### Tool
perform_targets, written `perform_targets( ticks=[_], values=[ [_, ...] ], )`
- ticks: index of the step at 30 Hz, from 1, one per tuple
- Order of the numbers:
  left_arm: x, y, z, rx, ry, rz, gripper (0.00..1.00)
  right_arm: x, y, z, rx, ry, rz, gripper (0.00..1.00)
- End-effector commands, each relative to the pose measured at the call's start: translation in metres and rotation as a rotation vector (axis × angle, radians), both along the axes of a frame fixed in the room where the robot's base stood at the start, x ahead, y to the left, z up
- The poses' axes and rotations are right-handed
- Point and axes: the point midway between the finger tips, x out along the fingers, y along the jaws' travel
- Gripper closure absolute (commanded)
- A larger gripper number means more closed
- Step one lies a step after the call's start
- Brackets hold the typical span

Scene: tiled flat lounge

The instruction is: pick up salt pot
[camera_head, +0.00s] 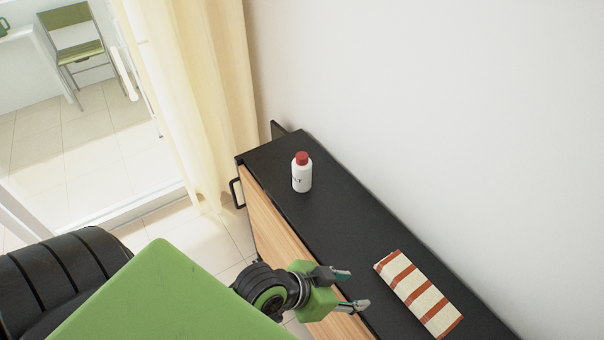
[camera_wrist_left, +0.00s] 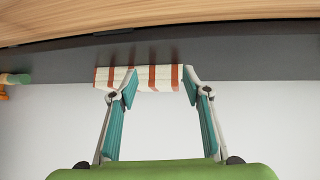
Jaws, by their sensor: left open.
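The salt pot (camera_head: 302,174) is a small white bottle with a red cap and dark lettering. It stands upright near the far end of the black cabinet top (camera_head: 330,212). My left gripper (camera_head: 356,289) is open and empty over the front edge of the cabinet, nearer to me than the pot and apart from it. In the left wrist view the open fingers (camera_wrist_left: 160,92) point towards a striped cloth, and the salt pot cannot be made out there. My right gripper is not in view.
A folded cream cloth with red stripes (camera_head: 418,292) lies on the cabinet to the right of my left gripper. A white wall (camera_head: 420,100) runs behind the cabinet. A cream curtain (camera_head: 205,90) hangs beyond its far end. The top between gripper and pot is clear.

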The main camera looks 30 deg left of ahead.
Motion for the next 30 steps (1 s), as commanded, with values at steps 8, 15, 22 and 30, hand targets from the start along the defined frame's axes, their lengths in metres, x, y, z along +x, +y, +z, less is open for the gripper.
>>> perform_targets(
  ticks=[8, 15, 22, 30],
  values=[
    [0.058, -0.06, 0.078, -0.239, -0.404, -0.089, 0.56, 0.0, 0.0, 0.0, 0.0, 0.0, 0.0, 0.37],
    [0.109, -0.041, 0.137, -0.387, -0.743, 0.09, 0.56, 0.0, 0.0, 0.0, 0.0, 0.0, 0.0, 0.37],
    [0.146, 0.041, 0.141, -0.345, -0.92, 0.452, 0.56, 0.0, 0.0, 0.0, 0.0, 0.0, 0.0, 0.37],
    [0.145, 0.158, 0.082, -0.067, -0.896, 0.902, 0.56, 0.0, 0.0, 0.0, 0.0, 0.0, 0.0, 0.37]
  ],
)
